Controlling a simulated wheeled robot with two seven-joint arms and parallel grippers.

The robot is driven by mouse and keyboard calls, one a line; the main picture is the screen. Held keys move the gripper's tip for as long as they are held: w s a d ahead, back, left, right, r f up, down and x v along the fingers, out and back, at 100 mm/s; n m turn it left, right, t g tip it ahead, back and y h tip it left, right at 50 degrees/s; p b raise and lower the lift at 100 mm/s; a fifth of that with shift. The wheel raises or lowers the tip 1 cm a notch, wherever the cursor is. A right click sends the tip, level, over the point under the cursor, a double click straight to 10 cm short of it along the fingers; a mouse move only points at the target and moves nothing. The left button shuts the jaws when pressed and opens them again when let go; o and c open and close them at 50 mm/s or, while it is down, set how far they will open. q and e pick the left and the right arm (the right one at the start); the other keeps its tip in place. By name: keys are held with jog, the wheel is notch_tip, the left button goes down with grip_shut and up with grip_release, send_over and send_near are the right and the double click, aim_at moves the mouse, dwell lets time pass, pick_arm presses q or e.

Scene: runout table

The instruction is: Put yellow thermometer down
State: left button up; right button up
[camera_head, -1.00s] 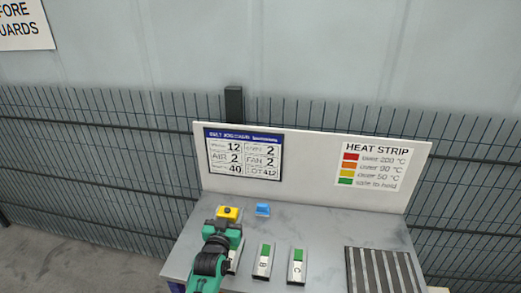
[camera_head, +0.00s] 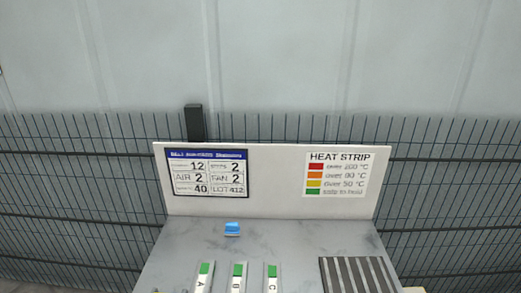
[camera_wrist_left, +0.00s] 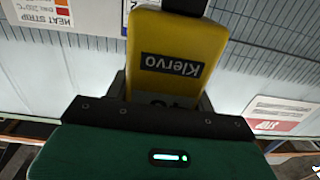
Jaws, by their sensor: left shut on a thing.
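The yellow thermometer (camera_wrist_left: 180,35), marked "Klervo", fills the upper middle of the left wrist view. My left gripper (camera_wrist_left: 163,97) is shut on it, with dark fingers on either side of its body. The thermometer's far end runs out of the top of that view. My right gripper is in neither view.
The grey table (camera_head: 285,243) carries a small blue block (camera_head: 232,228), green-topped strips A (camera_head: 202,280), B (camera_head: 237,280) and C (camera_head: 271,280), and a slatted dark plate (camera_head: 358,275). A white board (camera_head: 277,185) stands behind. The back right of the table is clear.

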pick_arm(q)
jog(key=shift+s+r, duration=0.15)
jog(key=shift+s, duration=0.15)
jog(key=shift+w, duration=0.15)
jog(key=w+a+r+b, duration=0.35)
jog(key=w+a, duration=0.25)
jog(key=w, duration=0.4)
jog(key=w+a+r+b, duration=0.3)
jog(key=w+a+r, duration=0.25)
jog(key=w, duration=0.45)
notch_tip(320, 180, down, 20)
jog(key=p, duration=0.3)
jog(key=shift+a+f+h, duration=0.25)
jog(key=shift+h, duration=0.05)
jog(key=shift+f, duration=0.1)
